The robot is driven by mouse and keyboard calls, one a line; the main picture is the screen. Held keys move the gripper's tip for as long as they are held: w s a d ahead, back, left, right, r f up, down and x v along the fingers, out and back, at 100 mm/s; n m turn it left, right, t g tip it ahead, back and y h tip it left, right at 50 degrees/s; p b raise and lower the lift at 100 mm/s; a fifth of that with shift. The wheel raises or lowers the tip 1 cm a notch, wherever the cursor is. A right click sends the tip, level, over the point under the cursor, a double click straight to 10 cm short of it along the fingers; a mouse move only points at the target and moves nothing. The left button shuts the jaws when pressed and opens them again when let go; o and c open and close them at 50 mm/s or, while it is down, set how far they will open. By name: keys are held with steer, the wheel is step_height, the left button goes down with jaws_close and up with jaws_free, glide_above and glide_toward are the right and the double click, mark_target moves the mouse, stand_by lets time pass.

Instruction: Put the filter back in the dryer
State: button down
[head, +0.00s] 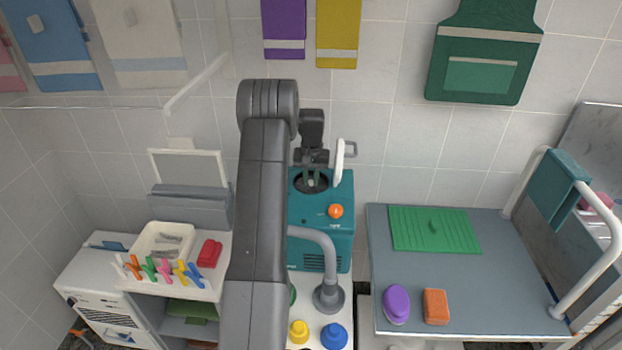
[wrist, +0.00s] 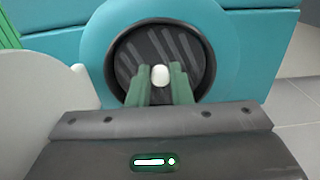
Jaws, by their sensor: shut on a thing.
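The teal dryer (head: 341,245) stands at the centre of the head view, partly hidden by my arm. In the wrist view a teal ring (wrist: 97,48) surrounds a dark round filter (wrist: 135,50) with slanting grey stripes. My gripper (wrist: 160,80) has its two green fingers shut on the filter's white knob (wrist: 160,74). In the head view my gripper (head: 312,165) is over the round dark opening on the dryer's top. The filter lies within the ring's outline; I cannot tell whether it is fully seated.
An upright white piece (head: 340,160) stands close right of my gripper. An orange knob (head: 336,211) is on the dryer. A grey hose (head: 328,262) rises in front. The grey table (head: 480,290) at right holds a green mat (head: 410,230), a purple bottle (head: 396,304) and an orange block (head: 436,306).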

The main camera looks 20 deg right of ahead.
steer(key=shift+f, duration=0.2)
steer(key=c, duration=1.2)
jaws_free()
steer(key=shift+c, duration=0.2)
steer(key=shift+r, duration=0.1)
step_height(320, 180, up, 12)
steer(key=b, duration=0.1)
steer(key=shift+d, duration=0.1)
